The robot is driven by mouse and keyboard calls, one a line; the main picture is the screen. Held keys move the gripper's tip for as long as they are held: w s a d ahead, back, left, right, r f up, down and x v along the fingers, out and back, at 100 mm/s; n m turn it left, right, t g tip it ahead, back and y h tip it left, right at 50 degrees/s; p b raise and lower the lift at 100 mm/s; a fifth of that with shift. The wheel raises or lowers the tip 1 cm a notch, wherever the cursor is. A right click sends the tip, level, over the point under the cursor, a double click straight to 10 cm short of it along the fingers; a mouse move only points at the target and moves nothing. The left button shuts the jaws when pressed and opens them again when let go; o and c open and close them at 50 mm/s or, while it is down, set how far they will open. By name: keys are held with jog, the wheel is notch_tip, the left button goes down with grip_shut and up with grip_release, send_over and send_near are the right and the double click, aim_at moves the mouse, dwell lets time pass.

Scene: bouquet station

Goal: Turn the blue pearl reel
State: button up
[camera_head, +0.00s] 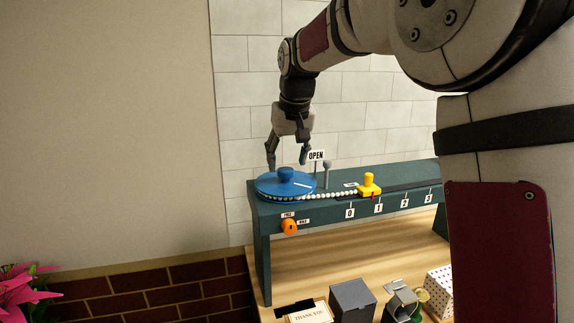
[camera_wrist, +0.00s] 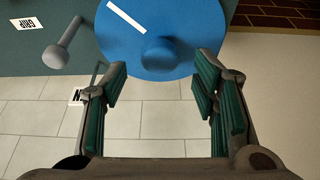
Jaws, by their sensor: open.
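The blue reel (camera_head: 302,187) is a flat disc with a raised central knob and a white line on its top. It lies on the left end of the dark green bench. A string of white pearls (camera_head: 335,196) runs from its front edge to a yellow slider (camera_head: 369,186) near mark 1. My gripper (camera_head: 288,162) hangs above the reel with its fingers spread around the knob's position, holding nothing. In the wrist view the reel (camera_wrist: 125,45) and its knob (camera_wrist: 160,55) lie ahead of my open fingers (camera_wrist: 158,95).
A grey-knobbed lever (camera_head: 327,168) and an OPEN sign (camera_head: 316,155) stand behind the reel. An orange knob (camera_head: 289,227) is on the bench front. Below, a grey box (camera_head: 352,300), a card (camera_head: 310,314) and a dotted box (camera_head: 440,291) stand on the wooden table.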

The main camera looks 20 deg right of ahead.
aim_at(286, 169)
jog(key=shift+x, duration=1.6)
grip_shut()
